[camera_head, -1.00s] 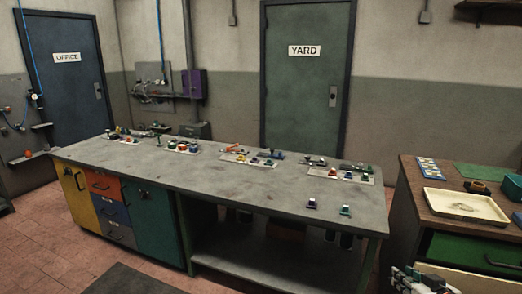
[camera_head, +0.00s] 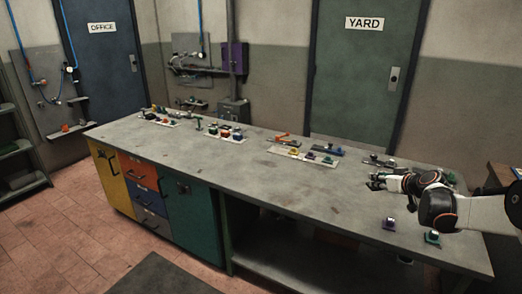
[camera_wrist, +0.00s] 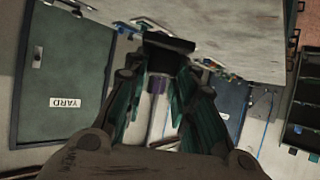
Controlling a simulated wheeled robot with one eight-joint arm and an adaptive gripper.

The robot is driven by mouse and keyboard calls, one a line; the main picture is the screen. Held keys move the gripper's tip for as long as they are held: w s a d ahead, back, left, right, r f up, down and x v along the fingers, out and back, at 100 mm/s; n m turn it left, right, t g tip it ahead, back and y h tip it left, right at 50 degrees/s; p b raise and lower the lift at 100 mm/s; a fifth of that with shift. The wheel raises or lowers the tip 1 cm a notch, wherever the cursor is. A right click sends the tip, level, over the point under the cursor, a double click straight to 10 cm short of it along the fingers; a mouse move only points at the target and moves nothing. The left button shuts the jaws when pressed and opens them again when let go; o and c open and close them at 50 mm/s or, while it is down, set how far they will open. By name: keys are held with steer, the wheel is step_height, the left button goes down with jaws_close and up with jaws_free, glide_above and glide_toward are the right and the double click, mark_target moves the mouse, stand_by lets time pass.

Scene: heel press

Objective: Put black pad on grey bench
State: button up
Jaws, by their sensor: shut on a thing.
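The grey bench (camera_head: 235,170) fills the middle of the head view, and its top also shows at the upper right of the wrist view (camera_wrist: 235,30). My gripper (camera_head: 378,182) is above the right part of the bench in the head view. In the wrist view my gripper (camera_wrist: 160,72) is shut on the black pad (camera_wrist: 168,42), a dark flat piece held across the fingertips. The pad appears apart from the bench top in the wrist view. In the head view it is too small to make out clearly.
Several small coloured items on pale plates, such as one plate (camera_head: 300,154), line the bench's back edge. A purple-topped piece (camera_head: 388,224) and a green piece (camera_head: 432,238) stand near the front right. The bench's middle and left front are clear.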

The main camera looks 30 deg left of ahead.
steer(key=w+a+r+n, duration=0.1)
steer(key=w+a+r, duration=0.1)
steer(key=w+a, duration=0.35)
steer(key=shift+g+y, duration=0.3)
steer(key=shift+y, duration=0.1)
steer(key=f+b, duration=0.2)
steer(key=f, duration=0.4)
steer(key=a+f+b, duration=0.1)
steer(key=f+b, duration=0.1)
steer(key=f, duration=0.5)
steer(key=s+f+b, duration=0.1)
steer(key=f+b, duration=0.1)
steer(key=f, duration=0.5)
steer(key=shift+s+a, duration=0.1)
steer(key=shift+a, duration=0.15)
steer(key=shift+f, duration=0.1)
steer(key=o, duration=1.1)
steer(key=shift+c, duration=0.2)
